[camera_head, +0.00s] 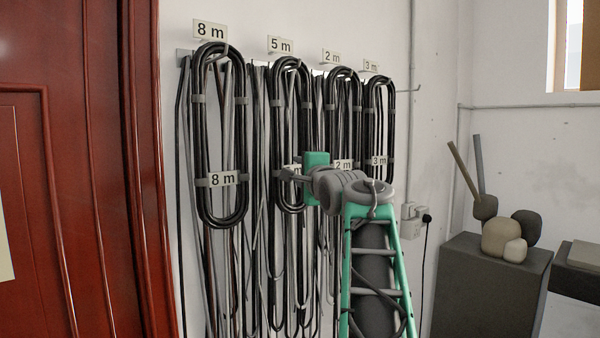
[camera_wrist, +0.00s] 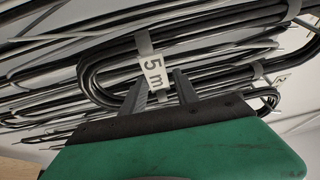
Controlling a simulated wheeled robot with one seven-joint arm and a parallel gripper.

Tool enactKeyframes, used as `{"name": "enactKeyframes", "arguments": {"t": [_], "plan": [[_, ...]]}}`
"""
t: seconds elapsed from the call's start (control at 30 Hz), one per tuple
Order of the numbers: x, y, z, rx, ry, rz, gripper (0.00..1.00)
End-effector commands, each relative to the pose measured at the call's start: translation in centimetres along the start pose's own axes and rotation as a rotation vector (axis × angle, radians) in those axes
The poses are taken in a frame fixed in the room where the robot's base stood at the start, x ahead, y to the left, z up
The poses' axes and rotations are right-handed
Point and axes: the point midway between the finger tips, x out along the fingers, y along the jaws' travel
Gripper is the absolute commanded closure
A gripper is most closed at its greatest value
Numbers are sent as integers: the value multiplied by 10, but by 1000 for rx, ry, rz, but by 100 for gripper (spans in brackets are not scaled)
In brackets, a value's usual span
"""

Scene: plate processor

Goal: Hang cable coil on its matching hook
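A black cable coil tagged 5 m (camera_head: 277,130) hangs upright on the wall under the 5 m sign (camera_head: 281,45). Its top loop is at hook height; I cannot clearly see the hook inside it. The coil and its white tag (camera_wrist: 152,68) also show in the wrist view. My gripper (camera_head: 287,174) is at the lower part of this coil, partly covering its tag. In the wrist view my gripper's two fingers (camera_wrist: 160,79) are spread apart, with the tag showing between and beyond them. I see no grip on the cable.
An 8 m coil (camera_head: 201,130) hangs to the left, and a 2 m coil (camera_head: 356,100) and a 3 m coil (camera_head: 389,110) to the right. Loose cables hang behind them. A red door (camera_head: 90,150) is at left. A grey box (camera_head: 490,290) bearing stones stands at right.

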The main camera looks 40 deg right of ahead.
Motion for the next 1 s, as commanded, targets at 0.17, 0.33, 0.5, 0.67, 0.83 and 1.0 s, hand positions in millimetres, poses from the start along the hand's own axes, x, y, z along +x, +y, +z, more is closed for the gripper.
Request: {"name": "enactKeyframes", "arguments": {"t": [0.17,0.33,0.5,0.67,0.83,1.0], "plan": [[0,1,0,1,0,2,48],[0,1,0,1,0,3,46],[-4,4,-1,1,1,5,46],[-34,5,-2,-1,4,1,46],[-66,4,-2,0,3,2,46],[-78,2,0,-2,1,3,46]]}}
